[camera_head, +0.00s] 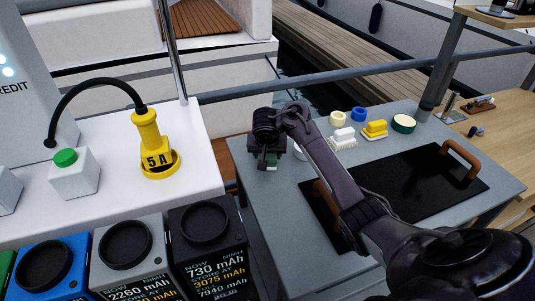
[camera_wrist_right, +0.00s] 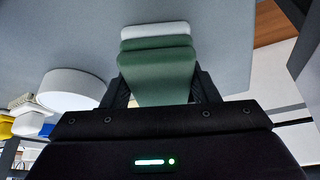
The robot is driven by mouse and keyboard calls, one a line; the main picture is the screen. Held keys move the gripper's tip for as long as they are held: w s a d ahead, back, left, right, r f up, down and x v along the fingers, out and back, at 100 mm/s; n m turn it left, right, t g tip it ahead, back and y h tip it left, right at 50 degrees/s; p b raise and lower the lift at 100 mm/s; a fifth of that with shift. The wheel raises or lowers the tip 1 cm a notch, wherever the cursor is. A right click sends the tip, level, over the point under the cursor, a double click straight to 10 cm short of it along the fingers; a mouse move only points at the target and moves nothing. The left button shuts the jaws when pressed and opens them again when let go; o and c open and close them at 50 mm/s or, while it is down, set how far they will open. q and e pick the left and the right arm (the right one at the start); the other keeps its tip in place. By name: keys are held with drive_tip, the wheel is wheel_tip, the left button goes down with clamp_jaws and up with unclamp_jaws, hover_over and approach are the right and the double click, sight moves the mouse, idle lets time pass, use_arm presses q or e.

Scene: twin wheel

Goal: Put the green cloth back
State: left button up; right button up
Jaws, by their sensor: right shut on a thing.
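My right gripper (camera_head: 267,160) is over the left end of the grey table (camera_head: 240,185), reaching down. In the right wrist view my right gripper (camera_wrist_right: 158,90) is shut on the green cloth (camera_wrist_right: 158,70), a folded stack with green layers and a pale strip at its far edge. I cannot tell whether the cloth touches the table. My left gripper is not in view.
A white round thing (camera_wrist_right: 75,88) stands beside the gripper. Farther along the table are a white brush (camera_head: 343,138), a yellow brush (camera_head: 375,130) and several round rolls. A black tray (camera_head: 420,190) with brown handles fills the table's middle. A metal rail (camera_head: 330,80) runs behind.

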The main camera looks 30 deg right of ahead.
drive_tip(key=shift+f, duration=0.15)
drive_tip(key=o, duration=1)
drive_tip(key=shift+c, duration=0.2)
drive_tip(key=shift+a+r, duration=0.1)
drive_tip(key=shift+r, duration=0.3)
drive_tip(key=p+v, duration=0.5)
drive_tip(key=v, duration=0.6)
drive_tip(key=shift+s+r, duration=0.2)
drive_tip(key=shift+r, duration=0.05)
